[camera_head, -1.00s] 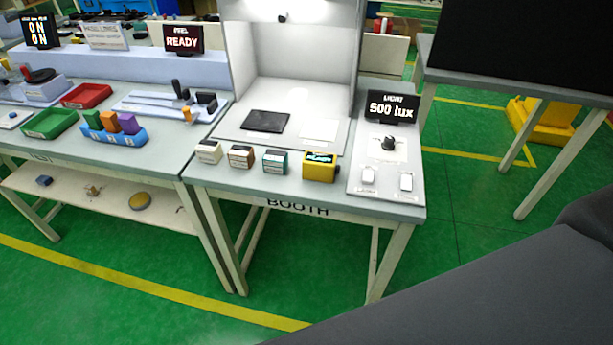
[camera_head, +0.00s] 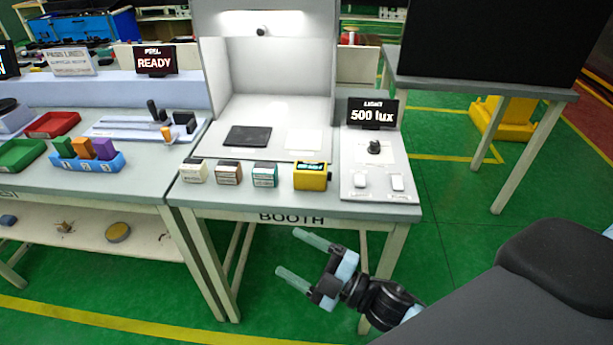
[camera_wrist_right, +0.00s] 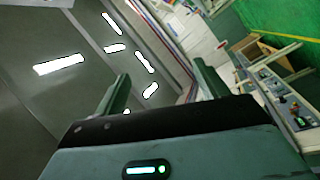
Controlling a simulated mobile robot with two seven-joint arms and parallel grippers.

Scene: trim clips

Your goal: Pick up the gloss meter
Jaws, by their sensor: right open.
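The gloss meter looks to be the yellow box with a small lit display (camera_head: 311,176), standing upright on the front of the booth table (camera_head: 345,208). My right gripper (camera_head: 304,256) is open and empty in the head view. It shows in front of and below the table's front edge, apart from the yellow box. In the right wrist view its two fingers (camera_wrist_right: 160,92) are spread with nothing between them. The yellow box cannot be made out in the wrist view. My left gripper is out of view.
White, brown and teal blocks (camera_head: 229,173) stand left of the yellow box. A light control panel (camera_head: 374,153) with a knob and switches is to its right. The booth (camera_head: 268,120) rises behind, holding a dark plate (camera_head: 247,136). Green floor in front is clear.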

